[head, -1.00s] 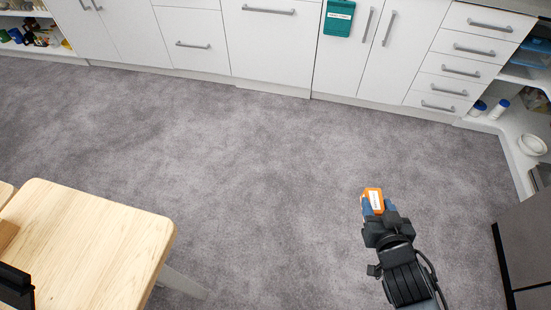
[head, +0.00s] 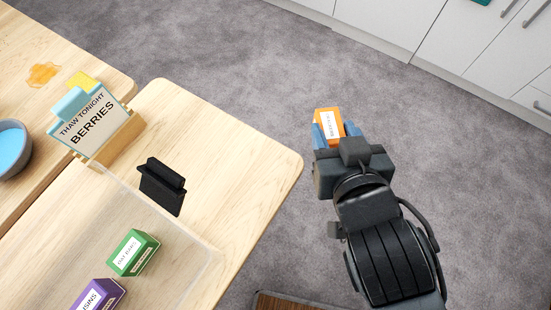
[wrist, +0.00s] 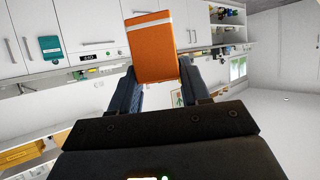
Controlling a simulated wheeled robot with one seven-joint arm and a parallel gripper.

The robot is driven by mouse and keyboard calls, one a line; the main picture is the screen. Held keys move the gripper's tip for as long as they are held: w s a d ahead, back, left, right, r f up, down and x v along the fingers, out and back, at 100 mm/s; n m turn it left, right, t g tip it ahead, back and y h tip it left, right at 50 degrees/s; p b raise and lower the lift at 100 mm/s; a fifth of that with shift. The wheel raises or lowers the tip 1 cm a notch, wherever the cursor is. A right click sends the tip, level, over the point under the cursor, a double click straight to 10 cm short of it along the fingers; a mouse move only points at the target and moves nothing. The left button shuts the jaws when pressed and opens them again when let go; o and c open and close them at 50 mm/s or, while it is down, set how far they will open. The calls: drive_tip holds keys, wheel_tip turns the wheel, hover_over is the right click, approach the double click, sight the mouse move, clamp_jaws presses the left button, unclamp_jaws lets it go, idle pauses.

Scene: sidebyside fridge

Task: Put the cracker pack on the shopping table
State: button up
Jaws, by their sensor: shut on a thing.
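My gripper (head: 336,132) is shut on an orange box with a white label, the cracker pack (head: 328,120). Its blue fingers clasp the pack's sides, and the pack sticks out beyond the fingertips. In the wrist view the pack (wrist: 157,48) stands between the two fingers, slightly tilted. In the head view the pack appears over the carpet, right of a light wooden table (head: 235,150) and apart from it. No label in view tells whether this is the shopping table.
A pale translucent mat or tray (head: 190,262) on the table bears a green box (head: 133,253) and a purple box (head: 98,296). A black holder (head: 162,186) and a "THAW TONIGHT BERRIES" sign (head: 88,120) stand nearby. A blue bowl (head: 12,150) is at left. The table's right corner is bare.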

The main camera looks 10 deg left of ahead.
drive_tip(key=s+a+r, duration=0.3)
drive_tip(key=shift+n+y, duration=0.4)
drive_tip(key=shift+s+a+f+p, duration=0.1)
drive_tip(key=shift+s+a+f, duration=0.15)
drive_tip(key=shift+a+f, duration=1.6)
drive_tip(key=shift+s+a+f+p, duration=0.1)
drive_tip(key=shift+s+a+f, duration=0.1)
drive_tip(key=shift+a+f, duration=1.6)
drive_tip(key=shift+s+a+f+p, duration=0.1)
drive_tip(key=shift+s+a+f, duration=0.15)
drive_tip(key=shift+a+f, duration=1.55)
drive_tip(key=shift+d+f, duration=0.1)
drive_tip(key=shift+f, duration=0.05)
drive_tip(key=shift+f, duration=0.1)
drive_tip(key=o, duration=1.1)
